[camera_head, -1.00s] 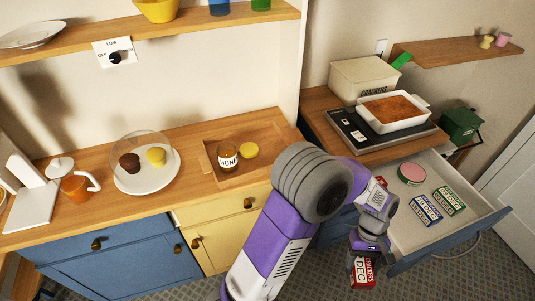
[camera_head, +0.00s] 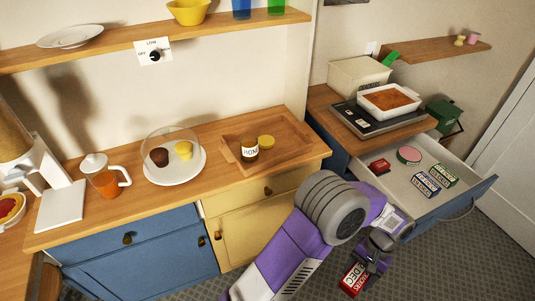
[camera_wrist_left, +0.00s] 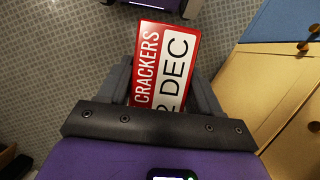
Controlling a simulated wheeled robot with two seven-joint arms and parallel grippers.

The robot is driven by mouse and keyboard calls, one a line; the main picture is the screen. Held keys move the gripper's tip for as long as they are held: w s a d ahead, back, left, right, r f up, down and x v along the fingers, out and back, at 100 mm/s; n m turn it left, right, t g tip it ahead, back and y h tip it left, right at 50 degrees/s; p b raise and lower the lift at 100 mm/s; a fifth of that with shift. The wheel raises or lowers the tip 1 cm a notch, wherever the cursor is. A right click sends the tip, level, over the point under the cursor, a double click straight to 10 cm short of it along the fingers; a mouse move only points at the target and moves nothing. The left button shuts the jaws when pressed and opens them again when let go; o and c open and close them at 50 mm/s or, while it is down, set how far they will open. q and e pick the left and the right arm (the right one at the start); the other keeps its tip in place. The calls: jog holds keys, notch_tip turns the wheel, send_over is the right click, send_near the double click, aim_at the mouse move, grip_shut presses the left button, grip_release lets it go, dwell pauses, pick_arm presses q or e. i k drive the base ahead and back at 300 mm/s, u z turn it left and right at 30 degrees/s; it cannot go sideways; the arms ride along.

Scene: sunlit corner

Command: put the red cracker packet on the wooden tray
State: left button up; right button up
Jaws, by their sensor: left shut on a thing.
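The red cracker packet (camera_head: 353,279) with a white "DEC" label is held in my left gripper (camera_head: 370,259), low over the floor in front of the open drawer. In the left wrist view the packet (camera_wrist_left: 165,65) stands between the two fingers, its "CRACKERS" and "DEC" print facing the camera. My left gripper (camera_wrist_left: 165,88) is shut on it. The wooden tray (camera_head: 287,149) lies on the counter, up and left of the gripper. My right gripper is not in view.
A domed plate (camera_head: 175,168) stands left of the tray. A shelf (camera_head: 150,38) runs above the counter.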

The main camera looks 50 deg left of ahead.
aim_at(280, 135)
jog(key=u, duration=0.6)
jog(key=i, duration=0.6)
jog(key=u, duration=0.45)
